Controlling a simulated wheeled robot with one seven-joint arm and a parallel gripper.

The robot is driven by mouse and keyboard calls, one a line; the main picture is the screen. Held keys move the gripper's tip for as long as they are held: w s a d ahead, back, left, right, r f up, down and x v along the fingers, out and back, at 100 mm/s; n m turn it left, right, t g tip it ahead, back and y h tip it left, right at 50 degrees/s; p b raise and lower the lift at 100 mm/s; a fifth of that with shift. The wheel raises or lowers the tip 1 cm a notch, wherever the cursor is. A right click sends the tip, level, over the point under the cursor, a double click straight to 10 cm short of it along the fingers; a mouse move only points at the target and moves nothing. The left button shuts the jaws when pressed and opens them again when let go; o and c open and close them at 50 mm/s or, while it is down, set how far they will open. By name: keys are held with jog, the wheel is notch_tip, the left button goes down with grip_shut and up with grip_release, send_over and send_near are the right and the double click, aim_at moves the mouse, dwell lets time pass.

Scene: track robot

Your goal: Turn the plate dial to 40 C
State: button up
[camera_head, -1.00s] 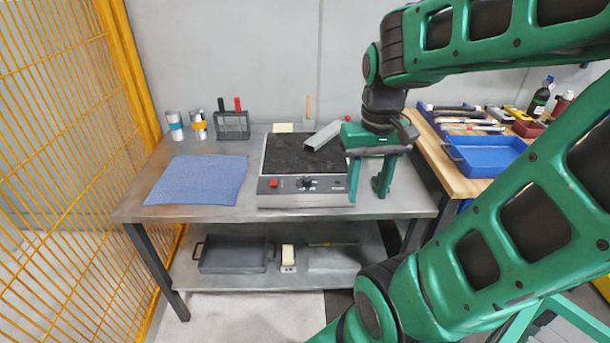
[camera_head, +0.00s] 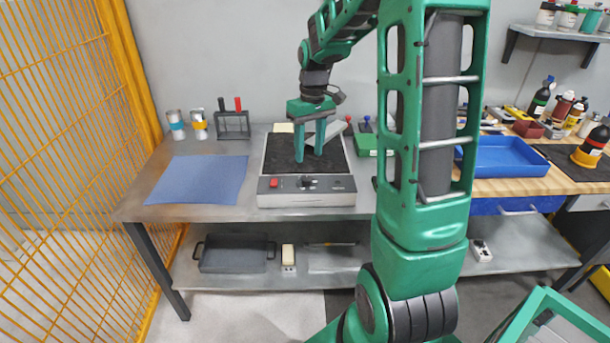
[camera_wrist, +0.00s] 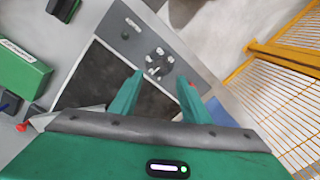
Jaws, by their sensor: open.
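My gripper (camera_head: 309,158) is open and empty, pointing down over the dark top, behind the dial. It also shows in the wrist view (camera_wrist: 163,82). The fingers are apart from the dial.
A blue cloth (camera_head: 198,180) lies left of the plate. Cans (camera_head: 175,124) and a tool rack (camera_head: 233,124) stand behind it. A green box (camera_head: 368,144) is at the right. A yellow mesh fence (camera_head: 60,140) borders the left side.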

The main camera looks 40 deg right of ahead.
aim_at(307, 178)
jog(key=f, duration=0.8)
jog(key=shift+a+f, duration=0.25)
jog(key=shift+f, duration=0.15)
jog(key=c, duration=1)
